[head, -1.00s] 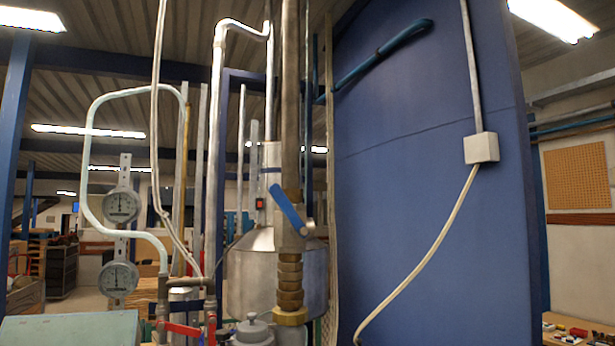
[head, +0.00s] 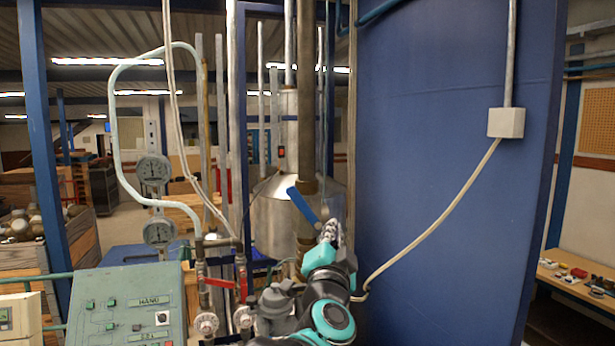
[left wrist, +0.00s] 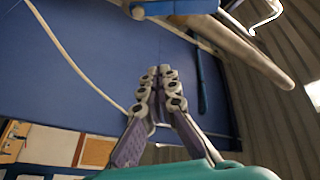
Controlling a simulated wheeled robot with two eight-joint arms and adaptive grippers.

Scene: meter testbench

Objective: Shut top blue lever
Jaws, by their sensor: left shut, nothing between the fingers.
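The blue lever (head: 303,205) sits on the brass valve of the vertical pipe (head: 306,100) in the head view. It slants from upper left to lower right, and its lower end is close to my gripper. My left gripper (head: 331,230) is shut and empty, just right of and below the lever. I cannot tell whether they touch. In the left wrist view my left gripper (left wrist: 161,75) has its fingers together, with nothing between them. A blue bar at the top edge there (left wrist: 180,7) may be the lever. My right gripper is not in view.
A large blue panel (head: 440,170) stands right of the pipe, with a white junction box (head: 506,123) and hanging cable. Red levers (head: 219,283), two gauges (head: 154,170) and a green control box (head: 128,308) are at left. A steel vessel (head: 270,215) stands behind the valve.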

